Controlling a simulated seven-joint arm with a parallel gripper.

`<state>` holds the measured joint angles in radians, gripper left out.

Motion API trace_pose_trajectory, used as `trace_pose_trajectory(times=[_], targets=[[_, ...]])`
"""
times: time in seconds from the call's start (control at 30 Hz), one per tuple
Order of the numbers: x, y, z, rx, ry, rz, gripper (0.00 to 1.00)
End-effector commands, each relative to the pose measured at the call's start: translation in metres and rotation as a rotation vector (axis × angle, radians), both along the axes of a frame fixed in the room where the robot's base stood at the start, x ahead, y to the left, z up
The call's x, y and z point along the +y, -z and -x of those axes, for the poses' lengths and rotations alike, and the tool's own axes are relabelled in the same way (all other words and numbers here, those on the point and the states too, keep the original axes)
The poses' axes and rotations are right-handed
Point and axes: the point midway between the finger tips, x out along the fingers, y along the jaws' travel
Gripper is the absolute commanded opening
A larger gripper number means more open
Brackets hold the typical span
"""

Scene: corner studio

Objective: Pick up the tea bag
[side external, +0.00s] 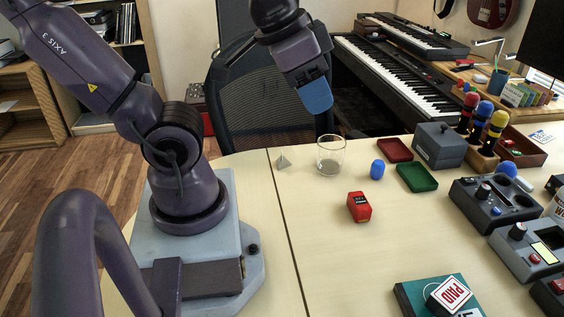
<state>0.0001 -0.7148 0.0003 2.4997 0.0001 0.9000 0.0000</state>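The tea bag seems to be the small pale pyramid (282,161) on the light wood table, left of the clear glass (331,155) and apart from it. My gripper (315,97) is raised in the air, above and a little right of the pyramid, near the black chair back. A blue block-like part shows at its tip. I see the gripper side-on, so the gap between its fingers is hidden. I cannot tell whether it is open or shut.
A grey box (439,145) and control panels stand farther right. The table's front middle is clear.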

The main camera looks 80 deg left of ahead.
Motion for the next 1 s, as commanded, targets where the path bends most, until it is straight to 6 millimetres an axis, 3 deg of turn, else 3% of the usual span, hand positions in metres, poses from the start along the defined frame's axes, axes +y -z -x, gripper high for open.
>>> trace_pose_trajectory(times=[0.17,0.4,0.57,0.77,1.0], targets=[[0.007,0.044,-0.007,0.219,-0.002,-0.022,0.39],[0.051,0.117,0.003,0.625,0.079,-0.248,0.39],[0.088,0.156,0.019,0.887,0.191,-0.438,0.39],[0.136,0.194,0.037,1.183,0.42,-0.693,0.39],[0.187,0.241,0.04,1.404,0.864,-1.007,0.39]])
